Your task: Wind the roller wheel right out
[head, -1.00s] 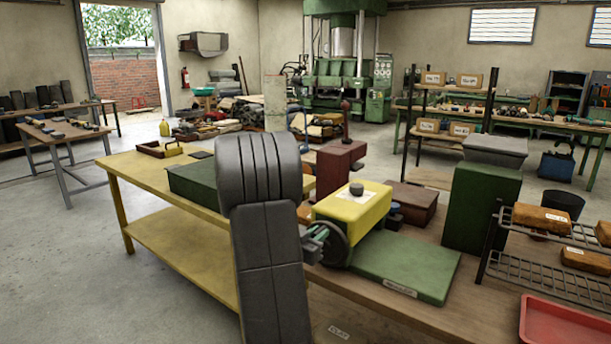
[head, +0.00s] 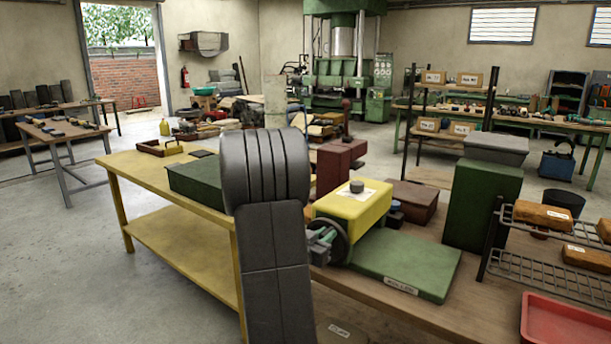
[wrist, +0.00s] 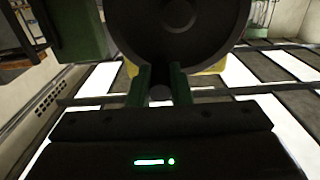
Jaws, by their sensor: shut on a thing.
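The roller wheel is a dark round handwheel (head: 341,246) on the front side of a yellow machine body (head: 352,208) with a grey knob on top. It fills the top of the wrist view (wrist: 180,42) as a black disc with a centre hub. My gripper (head: 322,243) is at the wheel's left edge in the head view, partly hidden behind my dark arm. In the wrist view my gripper's green fingers (wrist: 161,88) are shut on the wheel's small dark handle (wrist: 160,93) at the rim's lower edge.
A flat green plate (head: 405,265) lies right of the machine. A tall green block (head: 482,208), a wire rack (head: 520,262) and a red tray (head: 565,325) stand farther right. A dark red block (head: 330,168) stands behind.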

